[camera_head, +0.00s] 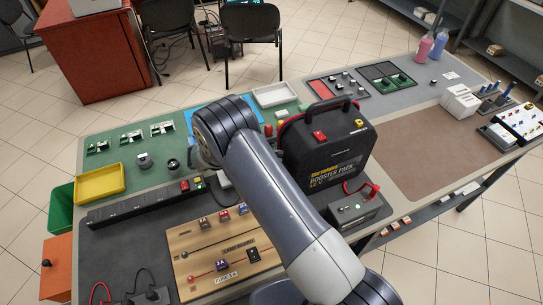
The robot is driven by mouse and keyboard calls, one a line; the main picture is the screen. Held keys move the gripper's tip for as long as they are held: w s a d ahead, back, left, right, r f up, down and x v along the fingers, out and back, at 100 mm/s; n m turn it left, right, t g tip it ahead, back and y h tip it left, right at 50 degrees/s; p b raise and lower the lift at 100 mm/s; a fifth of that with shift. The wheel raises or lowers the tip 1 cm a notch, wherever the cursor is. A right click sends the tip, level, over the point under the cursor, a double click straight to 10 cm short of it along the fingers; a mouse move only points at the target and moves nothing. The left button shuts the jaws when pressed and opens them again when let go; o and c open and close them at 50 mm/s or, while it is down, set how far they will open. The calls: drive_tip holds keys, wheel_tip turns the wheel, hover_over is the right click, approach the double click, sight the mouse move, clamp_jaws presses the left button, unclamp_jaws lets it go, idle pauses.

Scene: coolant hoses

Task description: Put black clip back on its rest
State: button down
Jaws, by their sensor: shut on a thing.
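The black booster pack (343,153) stands upright near the middle of the bench, with a carry handle on top and a red switch on its upper face. A red clip (374,190) with a red cable is at its lower right, by a grey box (357,212). I cannot make out the black clip or its rest. My arm crosses the view from the lower right to a bend left of the pack. My gripper is hidden behind the arm, so its jaws and anything in them do not show.
A wooden board (190,267) with switches lies in front, left of my arm. A black power strip (140,204), a yellow tray (98,183) and a white tray (275,95) are on the bench. A brown mat (408,150) to the right is mostly clear.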

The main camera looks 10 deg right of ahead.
drive_tip(key=shift+f, duration=0.1)
idle(0.4)
drive_tip(key=shift+f+b, duration=0.25)
drive_tip(key=shift+b, duration=0.15)
drive_tip(key=shift+f+b, duration=0.5)
drive_tip(key=shift+b, duration=0.2)
idle(1.1)
drive_tip(key=c, duration=1.3)
unclamp_jaws()
drive_tip(key=shift+o, duration=0.7)
drive_tip(key=shift+o, duration=1.1)
